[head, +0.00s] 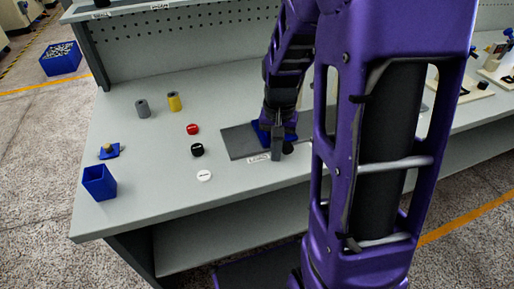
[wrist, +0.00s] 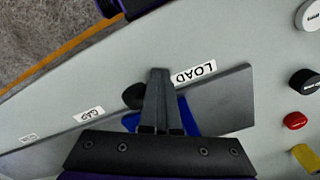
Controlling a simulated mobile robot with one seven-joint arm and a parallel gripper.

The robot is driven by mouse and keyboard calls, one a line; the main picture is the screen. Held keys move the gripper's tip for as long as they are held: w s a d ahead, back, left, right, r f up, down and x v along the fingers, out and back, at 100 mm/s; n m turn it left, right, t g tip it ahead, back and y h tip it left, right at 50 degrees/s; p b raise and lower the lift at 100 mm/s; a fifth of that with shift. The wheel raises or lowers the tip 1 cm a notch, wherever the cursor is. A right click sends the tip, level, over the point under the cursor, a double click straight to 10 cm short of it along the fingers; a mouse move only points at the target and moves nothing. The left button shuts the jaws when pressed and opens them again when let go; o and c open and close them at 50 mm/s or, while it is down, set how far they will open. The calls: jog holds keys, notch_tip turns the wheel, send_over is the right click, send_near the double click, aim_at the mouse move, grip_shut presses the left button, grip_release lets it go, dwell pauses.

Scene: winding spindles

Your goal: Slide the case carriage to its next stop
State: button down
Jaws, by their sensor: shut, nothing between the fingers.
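The blue case carriage (head: 290,138) sits on a dark grey track plate (head: 238,143), mostly hidden behind my gripper and arm. In the wrist view its blue body (wrist: 186,117) shows beside the fingers, close to the LOAD label (wrist: 194,73). A black knob (wrist: 133,96) shows just left of the fingers, on the side toward the CAP label (wrist: 88,115). My gripper (wrist: 158,72) is shut and empty, its fingers beside the knob. In the head view my gripper (head: 277,156) is low over the track; I cannot tell whether it touches the carriage.
Red (head: 193,129), black (head: 197,150) and white (head: 204,175) caps stand left of the track. Grey (head: 142,107) and yellow (head: 174,101) spools stand farther back. A blue bin (head: 99,182) is at the table's left. A third label (wrist: 28,138) lies beyond CAP.

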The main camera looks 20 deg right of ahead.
jog(key=shift+d+p, duration=0.75)
jog(key=shift+d, duration=12.8)
jog(key=shift+d+p, duration=1.55)
jog(key=shift+d, duration=4.6)
jog(key=shift+d+p, duration=1.45)
jog(key=shift+d, duration=2.35)
jog(key=shift+a+r+p, duration=0.15)
jog(key=shift+r+p, duration=0.65)
jog(key=shift+r, duration=0.55)
jog(key=shift+a+r, duration=0.25)
jog(key=shift+r, duration=0.85)
jog(key=shift+a+r, duration=0.2)
jog(key=shift+r, duration=0.85)
